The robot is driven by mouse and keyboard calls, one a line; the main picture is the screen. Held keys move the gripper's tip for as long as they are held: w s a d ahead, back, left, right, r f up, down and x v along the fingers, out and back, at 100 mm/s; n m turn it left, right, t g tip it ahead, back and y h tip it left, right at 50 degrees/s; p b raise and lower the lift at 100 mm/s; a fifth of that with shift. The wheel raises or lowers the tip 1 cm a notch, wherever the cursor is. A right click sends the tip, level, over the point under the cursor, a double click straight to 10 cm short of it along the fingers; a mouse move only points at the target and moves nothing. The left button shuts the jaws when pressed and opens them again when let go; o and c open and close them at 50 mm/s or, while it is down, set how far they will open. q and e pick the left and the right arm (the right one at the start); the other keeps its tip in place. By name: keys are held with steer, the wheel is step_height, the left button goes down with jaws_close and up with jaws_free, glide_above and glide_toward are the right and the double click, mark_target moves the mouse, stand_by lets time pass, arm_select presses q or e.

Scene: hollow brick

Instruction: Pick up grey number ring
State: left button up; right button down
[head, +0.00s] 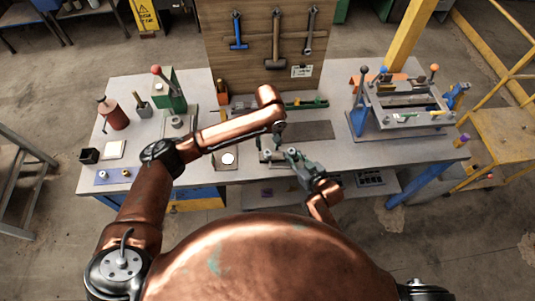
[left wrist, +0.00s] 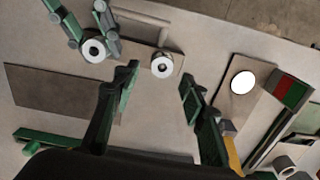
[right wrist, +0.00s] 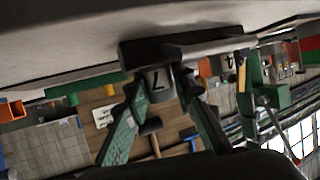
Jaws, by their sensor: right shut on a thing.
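A grey number ring marked 7 (right wrist: 159,83) is between the fingers of my right gripper (right wrist: 160,88), which is shut on it. In the left wrist view this ring (left wrist: 94,49) shows from above, with its round hole, at the edge of a flat grey-brown holder. I cannot tell whether it is clear of the holder. A second grey ring, marked 4 (right wrist: 231,64), stands on the holder (left wrist: 130,54); it also shows in the left wrist view (left wrist: 162,65). My left gripper (left wrist: 160,74) is open and empty above the table, its fingers spread below that second ring in the picture.
The worktable (head: 222,178) carries a dark flat plate (head: 310,130), a plate with a white disc (head: 228,159), and a green press (head: 168,90) at left. A metal fixture (head: 404,105) stands at right. A tool board (head: 262,55) rises behind.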

mark_target(269, 153)
arm_select(q)
steer(key=shift+w+a+f, duration=0.1)
steer(key=shift+f, duration=2.8)
steer(key=shift+c, duration=0.7)
steer(key=shift+r, duration=0.1)
jaws_close()
